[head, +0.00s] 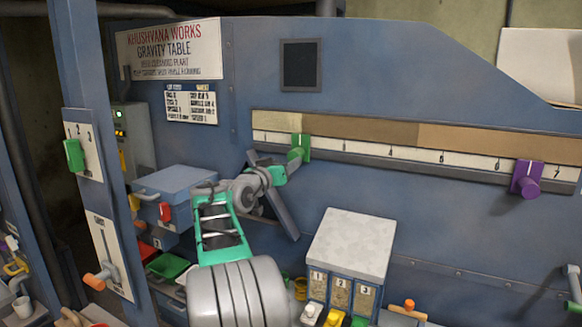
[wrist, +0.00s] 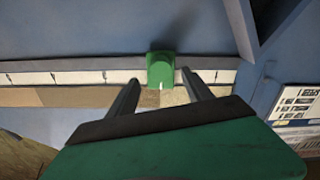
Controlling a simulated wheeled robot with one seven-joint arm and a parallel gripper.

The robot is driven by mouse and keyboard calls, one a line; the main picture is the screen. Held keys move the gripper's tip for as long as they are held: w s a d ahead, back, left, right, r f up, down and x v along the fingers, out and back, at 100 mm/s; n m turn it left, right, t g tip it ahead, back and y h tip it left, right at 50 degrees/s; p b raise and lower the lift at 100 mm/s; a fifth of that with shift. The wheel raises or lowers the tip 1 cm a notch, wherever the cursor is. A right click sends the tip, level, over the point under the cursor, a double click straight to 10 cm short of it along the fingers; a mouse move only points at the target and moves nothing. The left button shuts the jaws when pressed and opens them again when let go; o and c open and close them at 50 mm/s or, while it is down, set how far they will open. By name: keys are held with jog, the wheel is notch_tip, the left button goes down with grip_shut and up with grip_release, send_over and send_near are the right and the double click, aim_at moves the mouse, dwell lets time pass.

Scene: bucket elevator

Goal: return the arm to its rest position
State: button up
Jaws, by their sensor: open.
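My gripper (wrist: 162,95) is open in the wrist view, with one finger on each side of the green slider (wrist: 160,68). The jaws stand apart, and I cannot tell whether either finger touches the slider. In the head view my arm reaches up from the bottom centre, and my gripper (head: 287,172) is at the green slider (head: 302,146) on the numbered scale (head: 400,153). The arm is stretched out toward the blue panel. My wrist hides part of what lies behind it.
A purple slider (head: 527,180) sits at the scale's right end. A grey-topped box with numbered windows (head: 350,245) stands right of my arm. A blue box with a red handle (head: 175,195) is at left. A slanted blue bar (head: 280,205) lies close behind my wrist.

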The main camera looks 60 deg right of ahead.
jog(key=shift+s+a, duration=0.1)
jog(key=shift+a, duration=0.15)
